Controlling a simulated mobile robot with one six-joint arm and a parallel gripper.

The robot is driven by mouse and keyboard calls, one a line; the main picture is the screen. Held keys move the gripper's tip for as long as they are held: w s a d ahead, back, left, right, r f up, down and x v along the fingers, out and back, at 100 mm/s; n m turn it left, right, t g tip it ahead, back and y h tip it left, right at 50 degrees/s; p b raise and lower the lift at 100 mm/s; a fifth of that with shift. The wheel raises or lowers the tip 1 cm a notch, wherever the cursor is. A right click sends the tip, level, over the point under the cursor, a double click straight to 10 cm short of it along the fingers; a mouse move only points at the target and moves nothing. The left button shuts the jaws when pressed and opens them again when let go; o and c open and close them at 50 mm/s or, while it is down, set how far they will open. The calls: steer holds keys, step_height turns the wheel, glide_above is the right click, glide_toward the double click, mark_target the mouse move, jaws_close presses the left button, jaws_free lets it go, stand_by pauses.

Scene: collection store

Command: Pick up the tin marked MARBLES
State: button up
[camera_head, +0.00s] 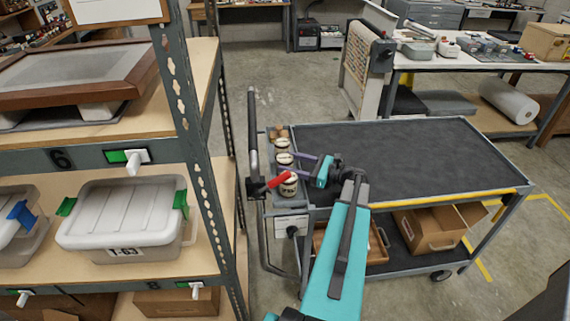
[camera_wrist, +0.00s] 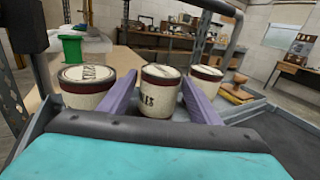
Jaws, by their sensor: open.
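Three cream tins with dark red bands stand in a row at the left end of the cart's top. The wrist view shows a left tin (camera_wrist: 98,88), a middle tin (camera_wrist: 160,92) and a right tin (camera_wrist: 205,87). The head view shows the near tin (camera_head: 289,186), the middle tin (camera_head: 285,161) and the far tin (camera_head: 282,145). Contact cannot be told.
The cart (camera_head: 400,155) has a bare dark top to the right. A wooden stamp-like object (camera_wrist: 238,90) stands beyond the right tin. A shelf rack (camera_head: 190,120) with a lidded box (camera_head: 125,215) stands close on the left. The cart's dark handle (camera_head: 253,150) rises beside the tins.

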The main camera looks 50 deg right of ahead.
steer(key=shift+x, duration=1.1)
steer(key=shift+c, duration=0.4)
steer(key=c, duration=1)
steer(key=shift+r, duration=0.1)
step_height(320, 180, up, 18)
steer(key=b, duration=0.4)
steer(key=shift+b, duration=0.3)
